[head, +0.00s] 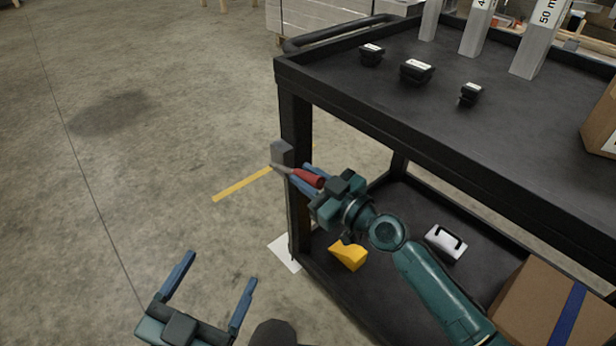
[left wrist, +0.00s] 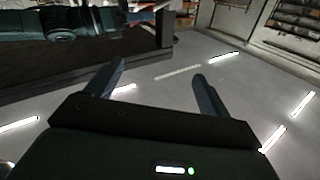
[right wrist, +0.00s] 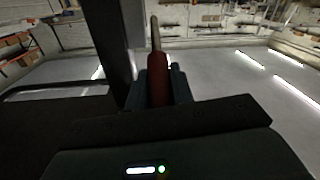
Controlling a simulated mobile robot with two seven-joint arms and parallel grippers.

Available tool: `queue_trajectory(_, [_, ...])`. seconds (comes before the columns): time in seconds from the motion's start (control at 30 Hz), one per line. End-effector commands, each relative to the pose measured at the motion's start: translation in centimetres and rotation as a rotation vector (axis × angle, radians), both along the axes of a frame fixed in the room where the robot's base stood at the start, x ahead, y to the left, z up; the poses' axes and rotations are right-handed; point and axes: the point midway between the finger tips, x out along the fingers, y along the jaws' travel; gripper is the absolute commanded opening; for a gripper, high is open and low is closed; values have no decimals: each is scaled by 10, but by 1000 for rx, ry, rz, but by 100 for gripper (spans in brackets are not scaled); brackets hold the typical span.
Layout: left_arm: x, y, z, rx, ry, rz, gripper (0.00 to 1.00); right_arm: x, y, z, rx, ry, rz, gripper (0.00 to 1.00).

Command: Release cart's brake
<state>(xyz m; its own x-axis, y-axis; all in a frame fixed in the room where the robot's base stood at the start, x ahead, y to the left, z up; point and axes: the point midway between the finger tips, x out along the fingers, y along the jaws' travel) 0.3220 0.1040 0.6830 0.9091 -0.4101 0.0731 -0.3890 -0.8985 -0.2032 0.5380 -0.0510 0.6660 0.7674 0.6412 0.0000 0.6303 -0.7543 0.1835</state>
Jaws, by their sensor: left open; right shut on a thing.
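The black cart (head: 450,150) stands on the right of the head view, with an upper and a lower shelf. A brake lever with a red grip (head: 309,178) and a pale metal rod sits at its near left corner post. My right gripper (head: 306,180) is shut on the red grip. In the right wrist view the red grip (right wrist: 158,85) shows between the fingers, with the rod pointing up. My left gripper (head: 213,280) is open and empty over the floor, left of the cart. Its open fingers also show in the left wrist view (left wrist: 158,85).
Small black boxes (head: 416,72) and upright metal profiles (head: 480,28) stand on the upper shelf. A yellow object (head: 348,255), a white case (head: 445,243) and a cardboard box (head: 550,305) are on the lower shelf. The floor at left is clear.

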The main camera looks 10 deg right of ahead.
Motion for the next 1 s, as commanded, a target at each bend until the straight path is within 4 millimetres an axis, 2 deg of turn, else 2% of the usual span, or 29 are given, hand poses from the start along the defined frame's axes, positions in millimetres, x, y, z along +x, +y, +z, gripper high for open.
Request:
queue_trajectory(0.37, [0,0,3,-1,3,0,81,0,0,2,-3,3,0,0])
queue_trajectory(0.57, [0,10,9,10,179,49,81,3,2,15,-30,42,2,0])
queue_trajectory(0.73, [-7,17,12,15,371,74,81,5,4,24,-66,91,1,0])
queue_trajectory(1.0, [-19,32,47,-76,442,120,81,11,8,33,-122,170,1,0])
